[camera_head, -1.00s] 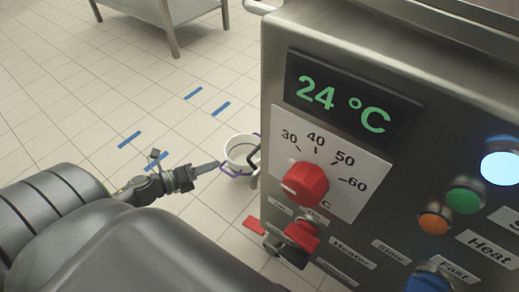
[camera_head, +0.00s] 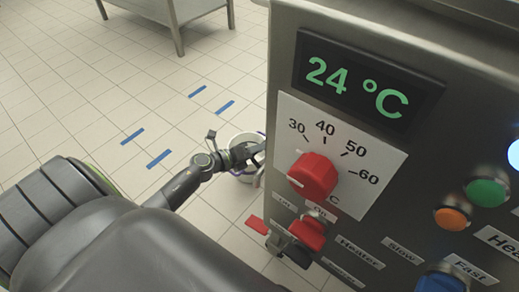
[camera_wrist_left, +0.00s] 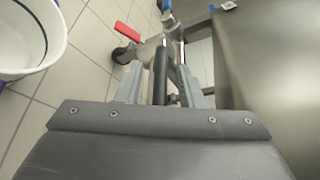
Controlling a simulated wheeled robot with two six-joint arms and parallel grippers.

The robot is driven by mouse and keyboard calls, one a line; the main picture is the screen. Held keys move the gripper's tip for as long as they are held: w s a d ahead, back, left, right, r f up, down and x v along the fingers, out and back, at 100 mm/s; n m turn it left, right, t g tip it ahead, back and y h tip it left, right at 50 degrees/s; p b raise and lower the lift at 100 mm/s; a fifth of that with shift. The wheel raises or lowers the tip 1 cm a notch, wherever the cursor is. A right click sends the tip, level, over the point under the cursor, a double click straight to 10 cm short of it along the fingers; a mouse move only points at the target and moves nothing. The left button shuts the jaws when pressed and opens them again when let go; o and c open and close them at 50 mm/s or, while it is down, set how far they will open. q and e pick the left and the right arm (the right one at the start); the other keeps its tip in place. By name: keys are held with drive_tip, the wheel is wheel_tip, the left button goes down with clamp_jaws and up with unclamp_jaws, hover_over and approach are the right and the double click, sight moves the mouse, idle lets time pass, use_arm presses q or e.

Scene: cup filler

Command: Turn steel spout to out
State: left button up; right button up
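My left gripper (camera_head: 254,152) is at the left edge of the steel machine, above a white bucket, partly hidden by its own wrist. In the left wrist view its two grey fingers (camera_wrist_left: 160,88) are apart. A black upright bar (camera_wrist_left: 160,72) stands between them, with a gap visible on each side. Steel spout pipework (camera_wrist_left: 177,52) shows just beyond and beside the bar. Its outlet and exact turn direction cannot be made out. My right gripper is in neither view.
The white bucket (camera_head: 240,172) stands on the tiled floor; it also shows in the left wrist view (camera_wrist_left: 28,40). A red lever (camera_wrist_left: 128,32) is near the pipework. The machine front has a red dial (camera_head: 313,176), a red switch (camera_head: 308,232) and buttons. Floor at left is open.

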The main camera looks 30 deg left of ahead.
use_arm(q)
drive_tip(key=shift+w+d, duration=0.2)
drive_tip(key=shift+w, duration=0.1)
drive_tip(key=shift+c, duration=0.4)
clamp_jaws()
